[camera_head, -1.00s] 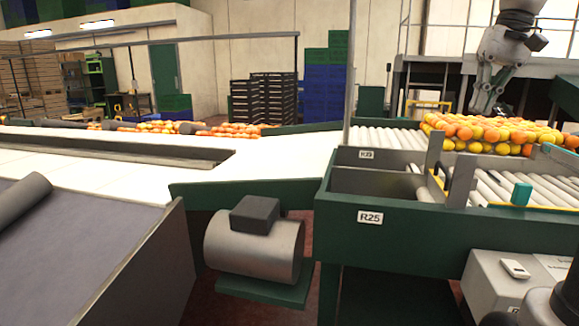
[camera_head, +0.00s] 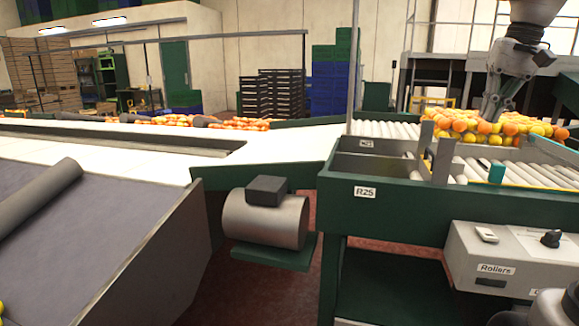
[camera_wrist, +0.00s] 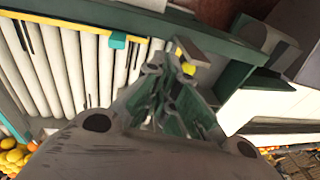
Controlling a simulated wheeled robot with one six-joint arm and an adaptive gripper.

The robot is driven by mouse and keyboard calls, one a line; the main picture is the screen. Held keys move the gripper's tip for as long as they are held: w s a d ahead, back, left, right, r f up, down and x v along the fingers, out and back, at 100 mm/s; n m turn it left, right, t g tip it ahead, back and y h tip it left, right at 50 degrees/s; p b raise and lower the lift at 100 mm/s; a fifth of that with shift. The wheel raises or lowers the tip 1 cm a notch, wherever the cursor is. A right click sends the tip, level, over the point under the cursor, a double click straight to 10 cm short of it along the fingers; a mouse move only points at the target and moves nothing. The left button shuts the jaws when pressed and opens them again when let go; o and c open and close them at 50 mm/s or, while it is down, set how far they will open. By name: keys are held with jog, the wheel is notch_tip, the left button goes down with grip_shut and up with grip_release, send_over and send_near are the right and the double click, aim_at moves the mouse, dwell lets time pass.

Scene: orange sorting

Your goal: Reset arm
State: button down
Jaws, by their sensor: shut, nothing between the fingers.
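My gripper (camera_head: 492,112) hangs at the upper right of the head view, pointing down, its fingers together and empty. It appears in front of a pile of oranges and lemons (camera_head: 465,130) on the roller table; I cannot tell how close it is to the fruit. In the wrist view my gripper (camera_wrist: 165,75) points toward the rollers (camera_wrist: 60,65) and a green frame edge. Fruit (camera_wrist: 14,156) shows at the lower left there.
A green-framed roller table (camera_head: 420,212) with label R25 stands at the right. A control box (camera_head: 490,255) marked Rollers is below it. A white conveyor (camera_head: 285,147) and a motor (camera_head: 265,220) lie left of it. Stacked crates (camera_head: 330,85) stand behind.

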jog(key=s+a+f+n+t, duration=0.1)
jog(key=s+a+f, duration=0.2)
jog(key=s+f, duration=0.5)
jog(key=s+a+f+n+t+h, duration=0.1)
jog(key=s+a+f+n, duration=0.1)
jog(key=s+f, duration=0.6)
jog(key=s+a, duration=0.1)
jog(key=s, duration=0.2)
jog(key=shift+a+t+h, duration=0.3)
jog(key=shift+t, duration=0.1)
